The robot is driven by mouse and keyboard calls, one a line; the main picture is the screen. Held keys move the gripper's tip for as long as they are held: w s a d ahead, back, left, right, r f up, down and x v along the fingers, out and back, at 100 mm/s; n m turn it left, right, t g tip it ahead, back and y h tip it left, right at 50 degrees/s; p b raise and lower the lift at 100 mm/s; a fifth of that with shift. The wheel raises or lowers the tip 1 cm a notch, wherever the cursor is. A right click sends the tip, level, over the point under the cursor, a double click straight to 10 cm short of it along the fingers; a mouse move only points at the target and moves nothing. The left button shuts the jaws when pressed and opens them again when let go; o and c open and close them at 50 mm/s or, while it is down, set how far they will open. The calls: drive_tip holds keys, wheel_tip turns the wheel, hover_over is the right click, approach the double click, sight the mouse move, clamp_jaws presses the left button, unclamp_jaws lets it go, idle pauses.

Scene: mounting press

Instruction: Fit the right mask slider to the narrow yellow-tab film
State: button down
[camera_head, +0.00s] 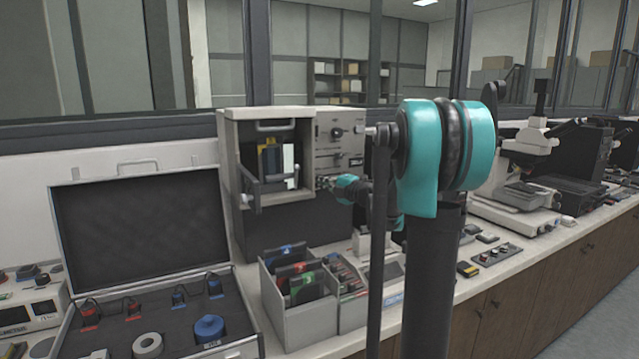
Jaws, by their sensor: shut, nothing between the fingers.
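The mounting press (232,165) is a pale box with an open-fronted bay on the left and a control panel (351,137) on the right. In the bay stands a dark film piece with a yellow tab (268,155) and a white strip beside it. The panel carries a round knob and horizontal slots, probably the mask sliders (338,160), too small to tell apart. My gripper (325,183) is small and dark, at the lower part of the panel, just left of a teal wrist joint. It is shut and empty; contact with the panel cannot be told.
A grey divided tray (292,325) before the press holds dark pieces with blue, red and green tabs. An open case (140,225) stands at left with cables and spools. Microscopes (528,190) line the bench at right. My arm hides part of the bench.

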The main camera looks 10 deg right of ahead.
drive_tip(key=d, duration=0.2)
drive_tip(key=w+d, duration=0.1)
drive_tip(key=d, duration=0.2)
drive_tip(key=w+d, duration=0.1)
drive_tip(key=d, duration=0.1)
drive_tip(key=shift+w+d, duration=0.25)
drive_tip(key=shift+d, duration=0.05)
drive_tip(key=shift+s, duration=0.1)
